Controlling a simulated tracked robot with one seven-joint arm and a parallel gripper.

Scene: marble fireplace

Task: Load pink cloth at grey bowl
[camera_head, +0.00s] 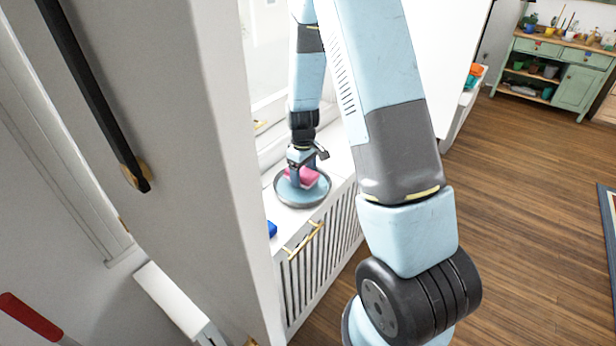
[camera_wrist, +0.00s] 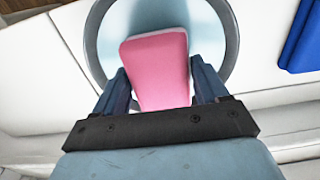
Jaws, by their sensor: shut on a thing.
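The pink cloth (camera_wrist: 157,70) is a folded, thick pad between the two fingers of my gripper (camera_wrist: 160,88) in the wrist view. My gripper is shut on it. The grey bowl (camera_wrist: 233,40) is round and shallow with a pale blue inside, and it lies beneath the cloth and fingers. In the head view the bowl (camera_head: 289,201) stands on the white window sill, and the pink cloth (camera_head: 308,177) shows at my gripper (camera_head: 301,177), over or inside the bowl. I cannot tell whether the cloth touches the bowl's bottom.
A blue object (camera_head: 272,229) lies on the sill in front of the bowl; it also shows at the right in the wrist view (camera_wrist: 303,38). A tall white panel (camera_head: 215,150) stands left of the sill. A green cabinet (camera_head: 555,75) stands far right, with open wooden floor before it.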

